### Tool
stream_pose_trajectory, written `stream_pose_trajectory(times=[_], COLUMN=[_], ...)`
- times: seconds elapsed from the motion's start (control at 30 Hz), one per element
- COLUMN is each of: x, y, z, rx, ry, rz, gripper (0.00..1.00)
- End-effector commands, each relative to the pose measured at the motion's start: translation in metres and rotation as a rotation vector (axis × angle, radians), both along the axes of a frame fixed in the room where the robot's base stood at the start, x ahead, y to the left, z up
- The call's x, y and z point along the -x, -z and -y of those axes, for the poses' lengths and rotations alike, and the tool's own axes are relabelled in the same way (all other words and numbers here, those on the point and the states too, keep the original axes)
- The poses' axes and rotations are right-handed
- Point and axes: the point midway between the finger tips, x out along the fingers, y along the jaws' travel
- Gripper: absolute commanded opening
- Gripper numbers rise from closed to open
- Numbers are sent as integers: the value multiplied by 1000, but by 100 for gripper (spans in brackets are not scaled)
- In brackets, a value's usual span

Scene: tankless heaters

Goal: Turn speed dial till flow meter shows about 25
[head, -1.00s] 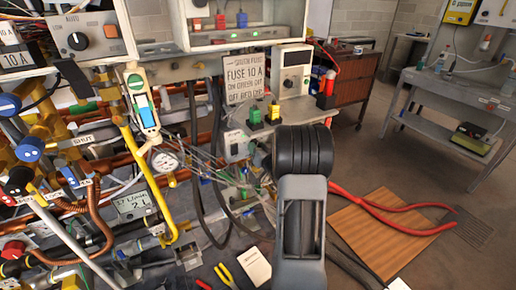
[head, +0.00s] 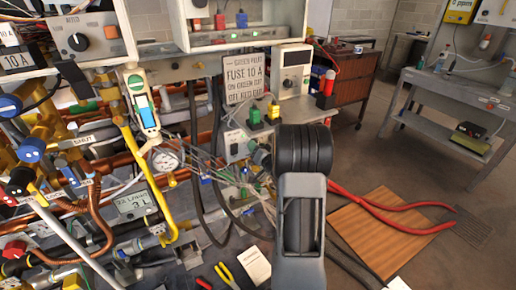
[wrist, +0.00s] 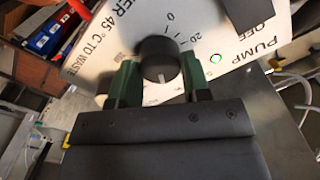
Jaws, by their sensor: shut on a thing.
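In the wrist view, the black round speed dial (wrist: 159,59) sits on a white panel with a printed scale; 0 and 20 are readable. A light pointer line on the dial faces the bottom of the picture. My gripper (wrist: 159,80) is shut on the dial, with one green fingertip on each side. The flow meter (head: 133,206) is a small grey display at the left of the head view. Its large lower figure looks like 3 L; the smaller L/min figure above is too small to read surely. My arm hides the gripper and dial in the head view.
A green light (wrist: 218,143) is lit beside the PUMP OFF lettering. Dense pipes, valves and a round gauge (head: 167,159) crowd the left. Large red-handled pliers (head: 390,212) lie on a wooden board (head: 375,240) at right. Open floor lies beyond.

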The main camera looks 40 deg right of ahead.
Motion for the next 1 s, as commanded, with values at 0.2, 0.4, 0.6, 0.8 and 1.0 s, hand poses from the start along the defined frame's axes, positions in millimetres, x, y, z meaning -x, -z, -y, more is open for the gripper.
stream_pose_trajectory(times=[0.2,0.4,0.6,0.8,1.0], x=[0,0,4,33,75], y=[1,0,0,0,0], z=[0,0,0,-4,-9], rx=[0,0,1,0,1], ry=[0,0,1,3,4], rz=[-1,0,-1,-1,-1], gripper=[61,69,69,69,69])
